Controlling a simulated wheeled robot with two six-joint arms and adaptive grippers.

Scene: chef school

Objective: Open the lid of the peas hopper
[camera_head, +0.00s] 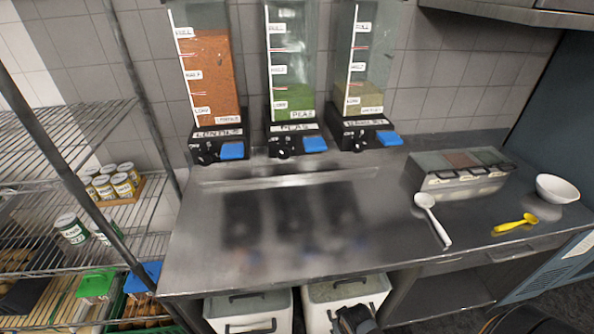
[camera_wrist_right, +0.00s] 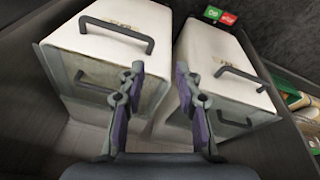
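A clear wall dispenser labelled PEAS (camera_head: 291,85) hangs in the middle of three, with green contents low inside; its top edge is cut off. Below the counter stand two white bins, a left one (camera_head: 235,305) and a right one (camera_head: 318,292), with dark handles. In the right wrist view, the left bin (camera_wrist_right: 100,45) and right bin (camera_wrist_right: 215,50) have shut lids with handles; their small labels are unreadable. My right gripper (camera_wrist_right: 158,75) is open and empty, above the gap between the bins. It shows dark at the head view's bottom edge (camera_head: 355,318). My left gripper is not in view.
A steel counter (camera_head: 200,240) spans the middle, mostly clear. A compartment box (camera_head: 465,182), white spoon (camera_head: 432,220), yellow scoop (camera_head: 515,224) and white bowl (camera_head: 557,188) sit at right. A wire shelf (camera_head: 130,220) with cans stands at left.

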